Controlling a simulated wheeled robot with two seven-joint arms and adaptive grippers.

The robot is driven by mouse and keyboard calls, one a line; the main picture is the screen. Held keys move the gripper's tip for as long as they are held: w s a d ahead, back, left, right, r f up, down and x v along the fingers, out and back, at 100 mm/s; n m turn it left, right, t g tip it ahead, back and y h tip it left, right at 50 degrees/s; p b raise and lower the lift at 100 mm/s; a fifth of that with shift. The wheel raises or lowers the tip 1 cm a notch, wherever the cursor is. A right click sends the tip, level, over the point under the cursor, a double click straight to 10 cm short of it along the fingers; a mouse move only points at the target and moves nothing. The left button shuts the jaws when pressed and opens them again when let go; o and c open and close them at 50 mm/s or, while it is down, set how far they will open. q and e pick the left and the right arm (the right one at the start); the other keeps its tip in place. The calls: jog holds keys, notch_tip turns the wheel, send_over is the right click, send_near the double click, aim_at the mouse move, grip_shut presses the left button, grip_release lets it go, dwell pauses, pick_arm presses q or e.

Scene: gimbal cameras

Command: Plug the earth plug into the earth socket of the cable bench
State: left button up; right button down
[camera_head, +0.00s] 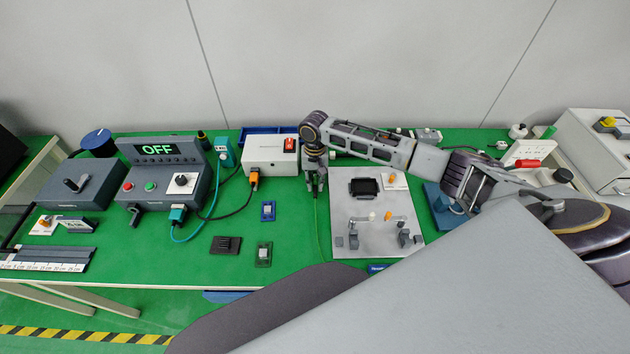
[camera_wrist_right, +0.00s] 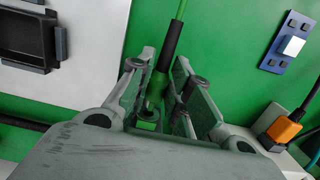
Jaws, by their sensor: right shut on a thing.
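My right gripper (camera_head: 315,186) points down over the bench, just right of the white box (camera_head: 271,152) with the red switch. In the wrist view the right gripper's fingers (camera_wrist_right: 163,92) are closed around the green earth plug (camera_wrist_right: 156,90). The plug's black sleeve (camera_wrist_right: 169,47) and green cable (camera_wrist_right: 180,10) run out from between the fingers. The cable (camera_head: 318,230) also trails over the green top in the head view. I cannot make out the earth socket, and the plug's tip is largely hidden by the gripper. My left gripper is not in view.
An orange plug (camera_head: 254,181) sits at the white box's front; it also shows in the wrist view (camera_wrist_right: 285,129). A grey-white board (camera_head: 350,240) with fixtures lies to the right. The OFF console (camera_head: 164,172) and a blue switch piece (camera_head: 268,211) are to the left.

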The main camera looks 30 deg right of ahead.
jog(key=p, duration=0.2)
jog(key=shift+p, duration=0.4)
dwell(2.2)
jog(key=shift+w+d+r, duration=0.1)
jog(key=shift+w+d, duration=0.2)
jog(key=shift+w, duration=0.3)
jog(key=shift+w+d, duration=0.3)
jog(key=shift+w, duration=0.25)
dwell(1.2)
jog(key=c, duration=1.2)
grip_release()
jog(key=shift+c, duration=0.2)
notch_tip(320, 180, up, 12)
jog(key=w, duration=0.1)
jog(key=shift+d, duration=0.2)
